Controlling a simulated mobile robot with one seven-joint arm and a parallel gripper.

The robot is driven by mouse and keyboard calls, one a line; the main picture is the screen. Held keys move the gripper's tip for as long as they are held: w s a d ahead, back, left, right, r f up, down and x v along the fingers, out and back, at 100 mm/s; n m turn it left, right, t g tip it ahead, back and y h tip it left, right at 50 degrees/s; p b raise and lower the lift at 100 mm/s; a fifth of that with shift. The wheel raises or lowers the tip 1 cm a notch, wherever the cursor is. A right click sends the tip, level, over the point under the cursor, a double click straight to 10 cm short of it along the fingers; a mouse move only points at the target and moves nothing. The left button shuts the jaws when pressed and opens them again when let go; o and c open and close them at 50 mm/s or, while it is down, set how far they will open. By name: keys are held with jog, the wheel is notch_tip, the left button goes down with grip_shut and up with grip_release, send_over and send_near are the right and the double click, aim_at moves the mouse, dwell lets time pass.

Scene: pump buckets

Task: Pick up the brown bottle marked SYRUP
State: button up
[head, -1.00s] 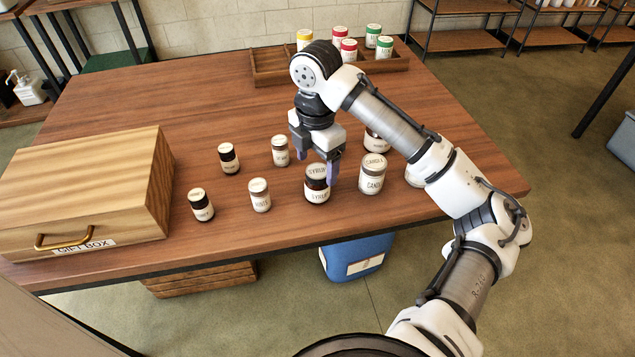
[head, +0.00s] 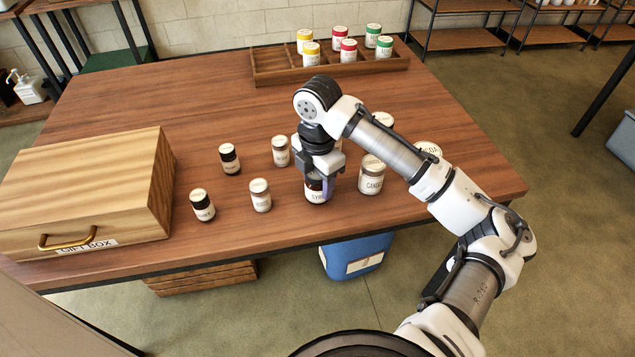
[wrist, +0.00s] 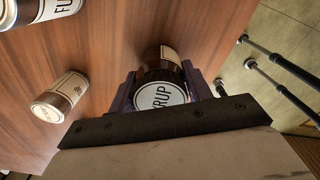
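The brown bottle marked SYRUP (head: 318,195) stands upright near the table's front edge, with a dark body and white label. In the wrist view its dark-rimmed white lid (wrist: 160,97) faces the camera, with "RUP" readable. My gripper (head: 318,184) is lowered over the bottle from above. In the wrist view the purple fingers of my gripper (wrist: 160,85) stand on either side of the lid, very close to it. The fingers look spread around the bottle; firm contact is not visible. Part of the bottle's upper side is hidden by my gripper in the head view.
A CANDY jar (head: 372,178) stands close on the right. Several small jars stand left, including a pale one (head: 260,196) and a dark one (head: 202,206). A wooden gift box (head: 85,195) is at far left. A divided tray (head: 275,67) holds several spice jars behind.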

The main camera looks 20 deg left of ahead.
jog(key=c, duration=0.3)
jog(key=shift+c, duration=0.2)
jog(key=shift+r, duration=0.15)
